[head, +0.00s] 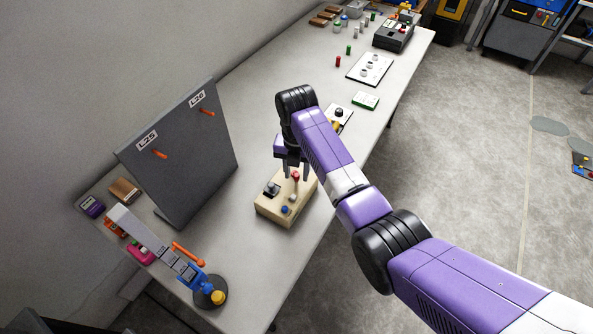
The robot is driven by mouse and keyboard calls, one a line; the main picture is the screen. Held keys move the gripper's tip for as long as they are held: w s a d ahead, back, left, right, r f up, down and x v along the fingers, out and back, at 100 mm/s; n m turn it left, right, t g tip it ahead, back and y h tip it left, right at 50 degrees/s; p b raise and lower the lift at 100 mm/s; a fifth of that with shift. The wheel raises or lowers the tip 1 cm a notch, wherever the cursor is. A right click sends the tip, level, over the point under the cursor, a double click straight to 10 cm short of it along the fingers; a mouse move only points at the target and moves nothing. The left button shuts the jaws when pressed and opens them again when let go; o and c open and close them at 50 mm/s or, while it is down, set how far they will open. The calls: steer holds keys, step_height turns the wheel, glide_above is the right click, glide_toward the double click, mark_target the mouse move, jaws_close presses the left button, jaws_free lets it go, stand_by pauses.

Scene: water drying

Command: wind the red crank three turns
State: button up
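A beige box (268,210) with several small controls on top stands on the table near the middle. A small red knob (296,176), which looks like the handle of the red crank, rises from the top of the box toward its back. The crank's arm and base are too small to make out. My gripper (293,171) points down over the box, with its fingers spread apart on either side of the red knob. Gaps seem to show between the fingers and the knob, so I see no clear grasp. Depth between them is hard to judge.
A dark upright panel (188,165) with orange pegs stands left of the box. A jointed grey lamp-like device (150,236) on a round base stands at the front left. A white board (369,69) and a green card (365,101) lie farther back. The table's right edge is close to the box.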

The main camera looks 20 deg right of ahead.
jaws_close()
